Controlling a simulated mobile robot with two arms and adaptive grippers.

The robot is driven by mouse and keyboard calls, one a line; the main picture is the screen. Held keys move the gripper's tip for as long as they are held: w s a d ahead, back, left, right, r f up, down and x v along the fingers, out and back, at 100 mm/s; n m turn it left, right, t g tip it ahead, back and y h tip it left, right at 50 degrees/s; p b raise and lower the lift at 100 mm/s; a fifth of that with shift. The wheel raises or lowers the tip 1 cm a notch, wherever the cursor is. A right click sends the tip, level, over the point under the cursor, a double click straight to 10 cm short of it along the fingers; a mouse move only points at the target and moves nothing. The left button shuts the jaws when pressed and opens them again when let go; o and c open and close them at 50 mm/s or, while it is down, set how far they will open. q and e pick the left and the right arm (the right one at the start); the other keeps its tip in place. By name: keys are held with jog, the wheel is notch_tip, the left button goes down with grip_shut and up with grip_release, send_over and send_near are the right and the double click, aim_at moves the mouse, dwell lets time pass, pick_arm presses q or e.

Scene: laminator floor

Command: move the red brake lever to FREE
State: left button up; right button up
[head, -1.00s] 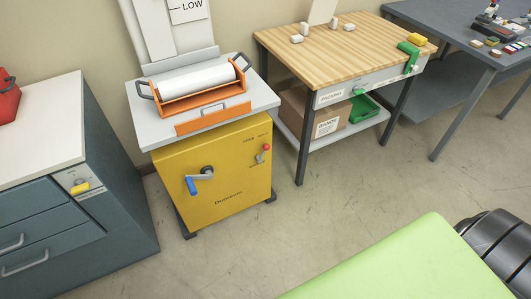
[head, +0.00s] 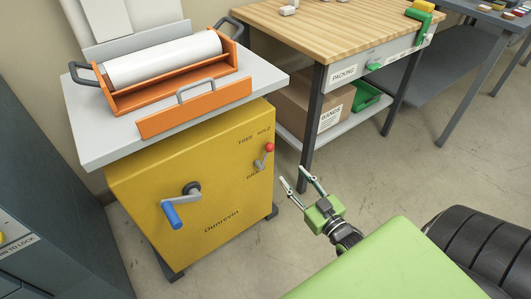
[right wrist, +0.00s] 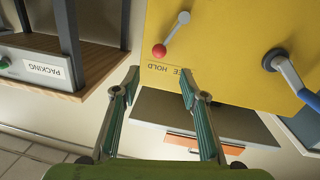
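The brake lever (head: 262,158) is a short grey arm with a red ball knob (head: 269,147) on the front of the yellow cabinet (head: 215,190). Its knob points up and right, by the HOLD label; FREE is printed left of HOLD. The right wrist view, turned upside down, shows the red knob (right wrist: 160,51) near HOLD, with the FREE label partly hidden by a finger. My right gripper (head: 293,175) is open and empty, to the right of the lever and apart from it. Its spread fingers also show in the right wrist view (right wrist: 160,80). My left gripper is out of view.
A crank with a blue handle (head: 172,214) sticks out of the cabinet left of the lever. A white roll (head: 163,58) sits in an orange cradle on the grey top above. A packing table (head: 330,40) stands behind right. Floor between is clear.

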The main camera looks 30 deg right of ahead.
aim_at(272, 150)
jog(key=w+b, duration=0.1)
jog(key=w, duration=0.5)
jog(key=w+b, duration=0.1)
jog(key=w, duration=0.5)
jog(key=shift+w+d+r, duration=0.2)
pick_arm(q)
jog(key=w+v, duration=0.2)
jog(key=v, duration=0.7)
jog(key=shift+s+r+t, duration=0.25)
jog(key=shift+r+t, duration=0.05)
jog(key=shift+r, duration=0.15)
pick_arm(e)
jog(key=shift+w, duration=0.7)
jog(key=shift+c, duration=0.5)
grip_shut()
